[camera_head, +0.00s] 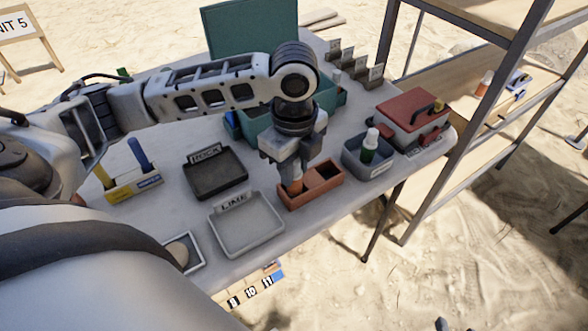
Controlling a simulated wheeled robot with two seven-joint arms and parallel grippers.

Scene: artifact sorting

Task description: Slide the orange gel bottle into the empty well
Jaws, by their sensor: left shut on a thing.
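My left gripper (291,172) points down over the left well of a terracotta two-well box (299,204) near the table's front edge. It is shut on the orange gel bottle (296,187), of which only a small orange part shows between the fingers. The bottle's lower end is at or inside the left well; the fingers and the box wall hide how deep it is. The right well (323,174) looks empty. My right gripper is not in view.
A metal shelf (497,130) stands at right.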

